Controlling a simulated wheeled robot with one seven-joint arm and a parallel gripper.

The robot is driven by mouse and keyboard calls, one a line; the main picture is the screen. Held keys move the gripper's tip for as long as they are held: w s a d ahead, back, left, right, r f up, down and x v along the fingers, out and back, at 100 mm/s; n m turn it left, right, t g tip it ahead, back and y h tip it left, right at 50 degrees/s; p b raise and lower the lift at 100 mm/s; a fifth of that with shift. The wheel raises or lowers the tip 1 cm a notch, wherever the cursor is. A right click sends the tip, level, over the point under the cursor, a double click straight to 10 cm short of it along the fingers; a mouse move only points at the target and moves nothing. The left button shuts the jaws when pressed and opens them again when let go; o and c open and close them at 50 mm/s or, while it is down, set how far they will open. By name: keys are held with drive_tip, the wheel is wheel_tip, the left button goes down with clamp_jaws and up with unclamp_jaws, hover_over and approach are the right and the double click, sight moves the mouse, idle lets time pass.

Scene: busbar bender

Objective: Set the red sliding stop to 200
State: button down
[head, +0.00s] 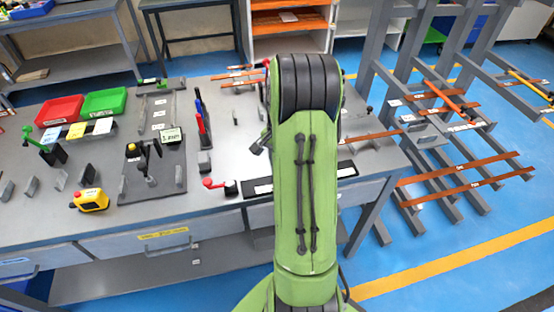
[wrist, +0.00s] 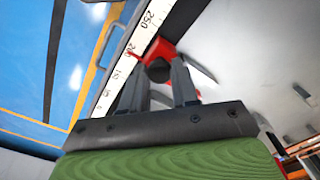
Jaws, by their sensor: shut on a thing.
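The red sliding stop (wrist: 168,49) shows in the wrist view beside a white scale strip (wrist: 138,48) with black numbers. Its red pointer tip lies at the scale near a partly covered label starting with 2, between 250 and 150. A dark round knob (wrist: 158,71) sits on the stop. My gripper (wrist: 165,75) is shut on the stop at this knob, one finger on each side. In the head view my green arm hides the gripper and the stop.
A black bending tool (head: 150,165), a yellow box with a red button (head: 90,200) and red and green bins (head: 104,102) lie further left. Racked copper bars (head: 465,180) stand right.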

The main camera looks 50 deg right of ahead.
drive_tip(key=c, duration=0.8)
unclamp_jaws()
drive_tip(key=shift+w+a, duration=0.1)
drive_tip(key=shift+c, duration=0.2)
wheel_tip(320, 180, up, 16)
drive_tip(key=p, duration=0.3)
drive_tip(key=shift+f, duration=0.1)
